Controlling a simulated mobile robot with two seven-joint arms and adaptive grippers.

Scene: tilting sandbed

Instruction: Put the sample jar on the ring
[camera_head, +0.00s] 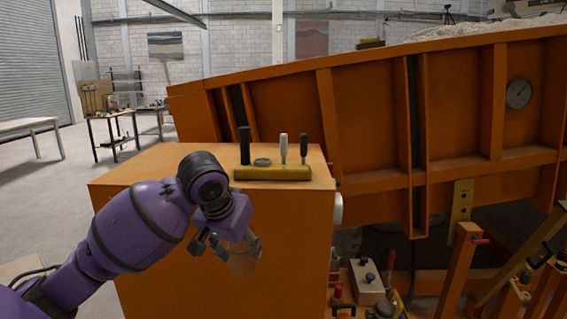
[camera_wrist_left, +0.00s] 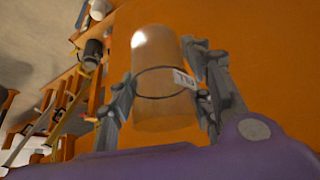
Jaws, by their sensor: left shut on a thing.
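The sample jar (camera_wrist_left: 158,52), a tan cylinder with a dark band and a small white label, is between the fingers of my left gripper (camera_wrist_left: 160,98) in the left wrist view. The fingers are shut on its sides. In the head view my left gripper (camera_head: 228,247) points down in front of the orange box, with the jar (camera_head: 241,262) partly hidden below the fingers. I cannot clearly make out the ring. My right gripper is not in view.
The orange box (camera_head: 140,172) has a yellow rack (camera_head: 272,173) on top, with upright black and white handles and a grey round piece. The tilted orange sandbed (camera_head: 370,110) rises behind to the right. A white box (camera_head: 367,282) with knobs sits at lower right.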

